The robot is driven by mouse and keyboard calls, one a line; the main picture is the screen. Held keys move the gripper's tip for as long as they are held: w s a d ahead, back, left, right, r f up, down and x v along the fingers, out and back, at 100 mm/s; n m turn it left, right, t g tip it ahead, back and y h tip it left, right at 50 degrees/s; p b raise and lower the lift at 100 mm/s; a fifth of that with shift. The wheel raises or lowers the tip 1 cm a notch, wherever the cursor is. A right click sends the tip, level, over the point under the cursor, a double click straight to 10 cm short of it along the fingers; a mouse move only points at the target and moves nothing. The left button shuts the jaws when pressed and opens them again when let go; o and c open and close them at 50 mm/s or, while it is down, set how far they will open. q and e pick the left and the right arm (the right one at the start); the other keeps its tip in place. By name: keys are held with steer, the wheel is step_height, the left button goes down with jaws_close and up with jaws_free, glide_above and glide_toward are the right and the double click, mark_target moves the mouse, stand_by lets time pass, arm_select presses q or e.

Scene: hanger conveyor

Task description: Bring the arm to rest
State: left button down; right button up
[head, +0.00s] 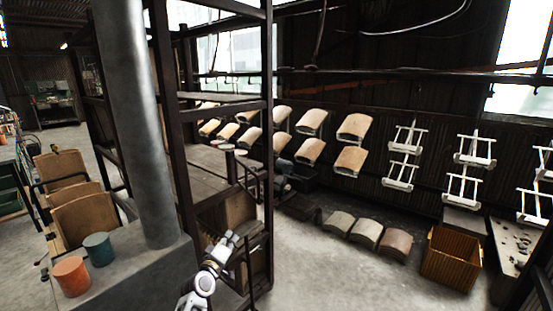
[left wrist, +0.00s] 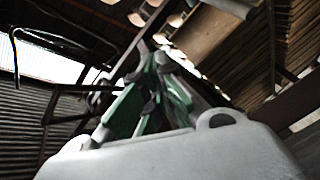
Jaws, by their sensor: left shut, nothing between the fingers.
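My left arm (head: 205,283) rises from the bottom edge of the head view, its white links angled up and right. My left gripper (head: 231,240) is at its upper end, small and dark against the rack. In the left wrist view the gripper (left wrist: 156,62) shows green and grey fingers drawn together at the tips. It is shut and empty, with nothing seen in contact with it. My right gripper is in neither view.
A dark steel post (head: 268,150) and shelf frame stand close to my left arm. Curved tan panels (head: 355,128) and white hangers (head: 463,175) hang behind. Orange (head: 72,277) and teal (head: 99,249) cups stand left. Floor (head: 330,275) is clear.

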arm_select(q)
steer(key=s+f+m+g+y, duration=0.1)
steer(key=s+f+m+g, duration=0.15)
steer(key=f, duration=0.95)
steer(key=s+f+m+g+y, duration=0.1)
steer(key=s+f+m+g, duration=0.15)
steer(key=f, duration=0.85)
steer(key=s+a+f+m+g, duration=0.1)
steer(key=s+f+m+g, duration=0.1)
steer(key=s+f, duration=0.7)
steer(key=s+a+f+m+g, duration=0.15)
steer(key=s+f, duration=0.45)
steer(key=f, duration=0.7)
steer(key=s+a+f+m+g+y, duration=0.1)
steer(key=s+a+f+g, duration=0.1)
steer(key=s+f, duration=0.7)
steer(key=s+a+f+m+g+y, duration=0.15)
steer(key=s+f, duration=0.35)
steer(key=s, duration=0.8)
steer(key=s+a+f+g, duration=0.2)
steer(key=s, duration=1)
steer(key=s+a+f+g, duration=0.1)
steer(key=s+a+f, duration=0.2)
steer(key=s, duration=1)
steer(key=shift+s+f+m+g, duration=0.2)
steer(key=shift+f+m+g, duration=0.1)
steer(key=shift+g, duration=0.1)
